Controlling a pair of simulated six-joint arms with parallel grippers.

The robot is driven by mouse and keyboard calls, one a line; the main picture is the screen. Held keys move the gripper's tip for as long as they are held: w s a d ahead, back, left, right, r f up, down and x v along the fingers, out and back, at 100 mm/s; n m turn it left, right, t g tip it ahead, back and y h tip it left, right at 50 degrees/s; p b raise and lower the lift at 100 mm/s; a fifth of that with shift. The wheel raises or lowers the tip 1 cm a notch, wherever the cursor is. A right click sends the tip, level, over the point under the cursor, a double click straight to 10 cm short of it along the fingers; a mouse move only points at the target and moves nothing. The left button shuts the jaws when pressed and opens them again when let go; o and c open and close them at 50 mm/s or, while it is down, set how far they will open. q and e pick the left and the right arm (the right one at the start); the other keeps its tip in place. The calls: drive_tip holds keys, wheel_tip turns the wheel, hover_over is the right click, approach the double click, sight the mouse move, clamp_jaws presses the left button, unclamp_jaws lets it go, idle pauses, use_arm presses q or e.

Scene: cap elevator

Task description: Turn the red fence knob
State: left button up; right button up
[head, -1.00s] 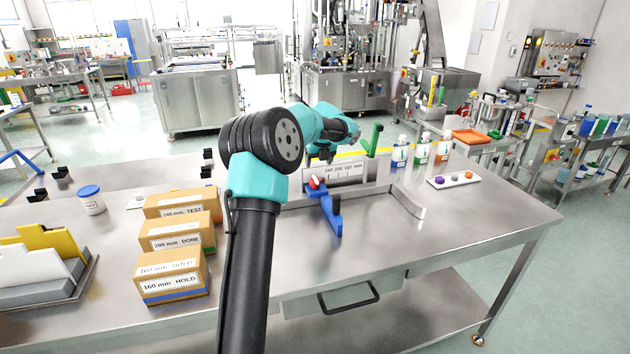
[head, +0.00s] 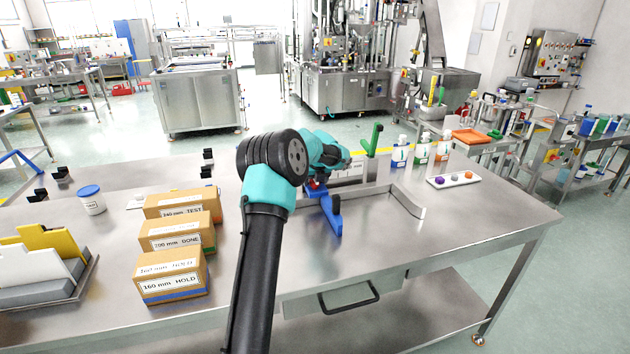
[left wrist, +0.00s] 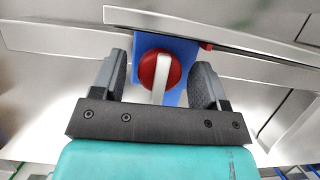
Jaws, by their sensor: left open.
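The red fence knob (left wrist: 154,68) with a white bar across it shows in the left wrist view, on a blue fence block (left wrist: 180,48). My left gripper (left wrist: 160,85) is open, with one finger on each side of the knob. A gap shows between each finger and the knob. In the head view a little red shows just under my left gripper (head: 314,188), and the blue block (head: 331,212) lies below it. My arm hides most of the knob there. My right gripper is not in view.
Several cardboard boxes (head: 172,275) stand left of my arm. A green lever (head: 374,138) stands upright behind the metal rail (head: 405,200). Bottles (head: 400,152) and a white tray (head: 453,180) are at the right. The steel table (head: 450,225) is clear at front right.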

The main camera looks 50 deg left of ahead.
use_arm(q)
drive_tip(key=shift+c, duration=0.4)
drive_tip(key=c, duration=0.8)
drive_tip(key=shift+n, duration=0.4)
drive_tip(key=n+g, duration=0.1)
drive_tip(key=n, duration=0.1)
drive_tip(key=shift+n, duration=0.3)
drive_tip(key=n+g, duration=0.1)
drive_tip(key=n, duration=0.2)
drive_tip(key=shift+w+n+g+y, duration=0.15)
drive_tip(key=shift+n+g+y, duration=0.15)
drive_tip(key=shift+g, duration=0.1)
drive_tip(key=n+g, duration=0.1)
drive_tip(key=n, duration=0.2)
drive_tip(key=n+g+h, duration=0.1)
drive_tip(key=n, duration=0.2)
drive_tip(key=shift+n, duration=0.3)
